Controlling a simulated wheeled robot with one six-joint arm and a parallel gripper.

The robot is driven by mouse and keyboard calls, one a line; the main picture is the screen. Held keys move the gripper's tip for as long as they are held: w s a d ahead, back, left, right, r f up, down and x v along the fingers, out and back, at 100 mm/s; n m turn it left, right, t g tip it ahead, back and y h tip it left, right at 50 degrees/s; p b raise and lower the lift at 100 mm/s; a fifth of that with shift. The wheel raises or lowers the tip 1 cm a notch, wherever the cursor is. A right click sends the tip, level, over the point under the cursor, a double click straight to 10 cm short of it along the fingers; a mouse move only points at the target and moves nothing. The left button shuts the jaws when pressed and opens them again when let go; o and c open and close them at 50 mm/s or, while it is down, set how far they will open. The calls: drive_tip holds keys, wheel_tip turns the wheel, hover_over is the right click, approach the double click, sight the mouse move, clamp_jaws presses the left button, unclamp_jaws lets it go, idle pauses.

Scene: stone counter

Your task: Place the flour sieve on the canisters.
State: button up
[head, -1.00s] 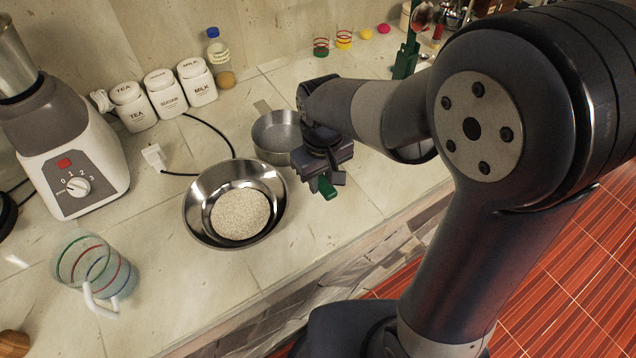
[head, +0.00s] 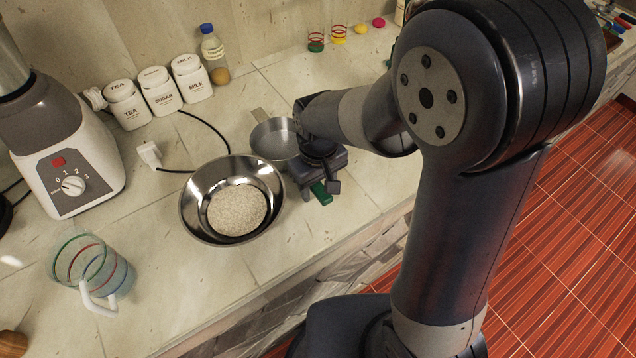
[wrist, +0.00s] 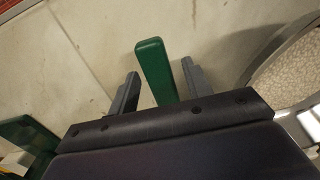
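The flour sieve (head: 272,140) looks like a shallow round metal pan on the counter, with a flat tab at its far side. A green handle (wrist: 155,68) shows between my fingers in the wrist view and below the gripper in the head view; it seems to belong to the sieve, but the join is hidden. My gripper (wrist: 160,85) is open, its two fingers beside the handle with small gaps. Three white lidded canisters stand in a row at the back wall: tea (head: 127,106), sugar (head: 161,90) and milk (head: 192,80).
A steel bowl of grain (head: 190,205) stands close left of my gripper. A blender (head: 70,145), a plug with cord (head: 150,154) and a striped jug (head: 95,270) are farther left. A bottle (head: 214,55) stands right of the canisters.

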drive_tip(key=shift+r, duration=0.15)
wheel_tip(320, 180, up, 12)
idle(0.6)
idle(1.5)
